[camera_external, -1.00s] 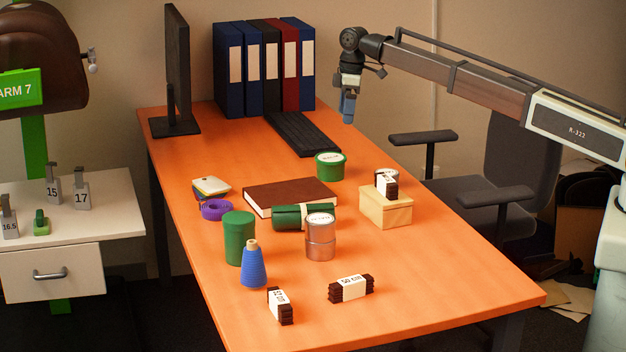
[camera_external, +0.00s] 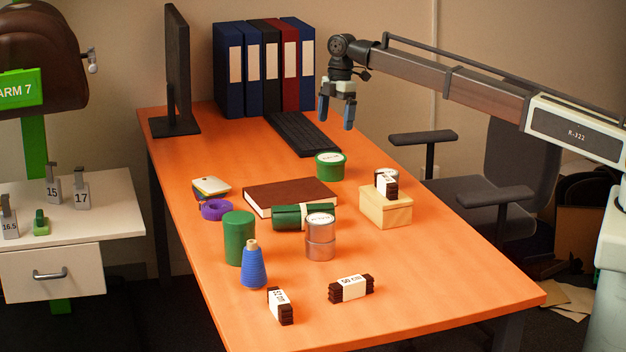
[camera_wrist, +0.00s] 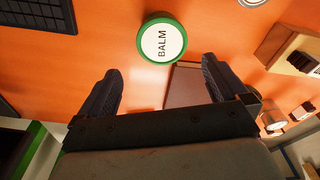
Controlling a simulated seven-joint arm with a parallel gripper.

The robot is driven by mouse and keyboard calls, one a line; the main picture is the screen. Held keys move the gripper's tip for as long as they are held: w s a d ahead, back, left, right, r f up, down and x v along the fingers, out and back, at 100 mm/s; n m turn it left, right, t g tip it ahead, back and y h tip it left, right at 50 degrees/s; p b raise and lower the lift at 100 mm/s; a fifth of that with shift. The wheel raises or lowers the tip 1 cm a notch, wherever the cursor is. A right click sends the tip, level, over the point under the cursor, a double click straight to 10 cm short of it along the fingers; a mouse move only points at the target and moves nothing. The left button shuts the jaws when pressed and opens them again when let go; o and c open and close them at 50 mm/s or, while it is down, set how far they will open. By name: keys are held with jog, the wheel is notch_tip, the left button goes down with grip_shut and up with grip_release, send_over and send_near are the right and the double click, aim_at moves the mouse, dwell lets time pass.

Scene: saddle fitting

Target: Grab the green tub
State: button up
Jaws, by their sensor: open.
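The green tub (camera_external: 330,167) is short and round with a white-topped lid. It stands upright on the orange table, behind the brown book. In the wrist view the tub (camera_wrist: 162,42) shows from above, its lid reading "BALM", beyond and between my fingertips. My gripper (camera_external: 336,113) is above the table near the keyboard, fingers pointing down, higher than the tub and apart from it. In the wrist view my gripper (camera_wrist: 162,82) has its two dark fingers spread wide with nothing between them.
A brown book (camera_external: 290,196), a green roll (camera_external: 287,217) and a wooden box (camera_external: 386,209) with items on top stand in front of the tub. A keyboard (camera_external: 301,133) lies behind it. A taller green cylinder (camera_external: 239,238) stands nearer the front. Table around the tub's right is clear.

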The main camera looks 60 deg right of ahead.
send_over(331, 157)
jog(key=d, duration=0.2)
jog(key=f, duration=0.5)
jog(key=shift+a+f, duration=0.25)
jog(key=shift+f, duration=0.15)
jog(key=shift+a+f, duration=0.2)
jog(key=shift+f, duration=0.65)
jog(key=shift+a+f, duration=0.15)
jog(key=shift+f, duration=0.65)
jog(key=shift+a+f, duration=0.2)
jog(key=shift+f, duration=0.65)
jog(key=c, duration=0.8)
